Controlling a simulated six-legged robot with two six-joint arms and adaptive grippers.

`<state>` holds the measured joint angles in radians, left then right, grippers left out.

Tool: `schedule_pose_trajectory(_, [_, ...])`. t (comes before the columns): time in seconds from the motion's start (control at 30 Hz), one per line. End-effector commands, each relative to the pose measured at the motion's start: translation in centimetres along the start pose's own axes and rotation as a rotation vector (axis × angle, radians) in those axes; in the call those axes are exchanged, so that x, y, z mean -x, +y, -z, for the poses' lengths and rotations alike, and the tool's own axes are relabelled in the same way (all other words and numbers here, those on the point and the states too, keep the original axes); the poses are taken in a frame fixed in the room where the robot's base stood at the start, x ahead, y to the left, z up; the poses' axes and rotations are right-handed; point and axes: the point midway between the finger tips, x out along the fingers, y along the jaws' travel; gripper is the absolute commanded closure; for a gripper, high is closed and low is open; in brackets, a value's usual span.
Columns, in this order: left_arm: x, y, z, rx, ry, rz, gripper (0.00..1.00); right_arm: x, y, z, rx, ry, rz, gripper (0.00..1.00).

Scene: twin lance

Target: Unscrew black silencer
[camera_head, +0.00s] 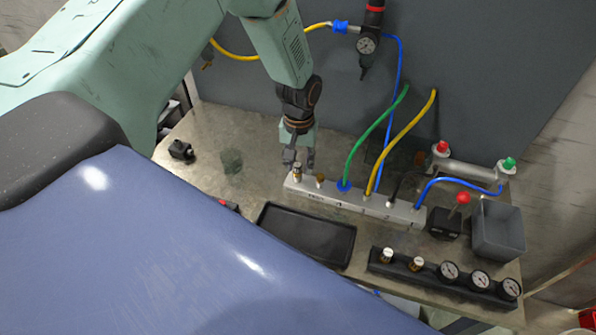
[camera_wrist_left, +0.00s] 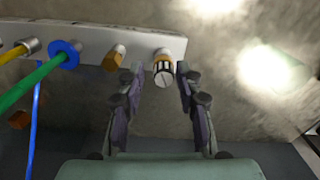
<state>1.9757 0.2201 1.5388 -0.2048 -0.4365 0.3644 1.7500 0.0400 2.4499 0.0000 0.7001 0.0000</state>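The long pale manifold block (camera_head: 352,202) lies on the bench and also shows in the left wrist view (camera_wrist_left: 75,46). At its left end in the head view stands a small brass fitting with dark and light bands (camera_head: 297,174); in the left wrist view this fitting (camera_wrist_left: 163,68) has a slotted end. A plain brass fitting (camera_head: 320,180) is beside it, also in the left wrist view (camera_wrist_left: 114,58). My left gripper (camera_head: 299,160) is open, its fingers on either side of the banded fitting with visible gaps. My right gripper is out of view.
Green, yellow and blue hoses rise from the block. An empty black tray (camera_head: 306,236) lies in front. A black rack (camera_head: 440,279) holds brass-based fittings and several gauges. A grey bin (camera_head: 497,229) and a red-knobbed black valve (camera_head: 444,221) stand at the right.

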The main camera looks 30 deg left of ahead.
Motion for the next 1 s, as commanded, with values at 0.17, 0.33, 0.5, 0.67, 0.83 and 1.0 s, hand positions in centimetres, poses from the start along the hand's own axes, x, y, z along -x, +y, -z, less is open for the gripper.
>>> schedule_pose_trajectory(0.17, [-0.1,0.1,-0.1,-0.21,0.001,0.0,0.65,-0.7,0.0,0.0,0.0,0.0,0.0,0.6])
schedule_pose_trajectory(0.33, [-0.1,0.1,-0.3,-0.41,0.0,0.0,0.65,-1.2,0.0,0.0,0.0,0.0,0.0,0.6])
schedule_pose_trajectory(0.5, [-0.1,0.2,-0.4,-0.609,0.001,0.0,0.65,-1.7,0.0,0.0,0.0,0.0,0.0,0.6])
schedule_pose_trajectory(0.67, [-0.1,0.3,-0.6,-0.797,0.0,0.0,0.65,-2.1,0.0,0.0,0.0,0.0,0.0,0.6])
schedule_pose_trajectory(0.83, [-0.1,0.3,-0.7,-0.996,0.0,0.0,0.65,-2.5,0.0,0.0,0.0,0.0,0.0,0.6])
schedule_pose_trajectory(1.0, [-0.1,0.4,-0.9,-1.193,-0.001,0.0,0.65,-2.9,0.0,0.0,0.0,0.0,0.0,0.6])
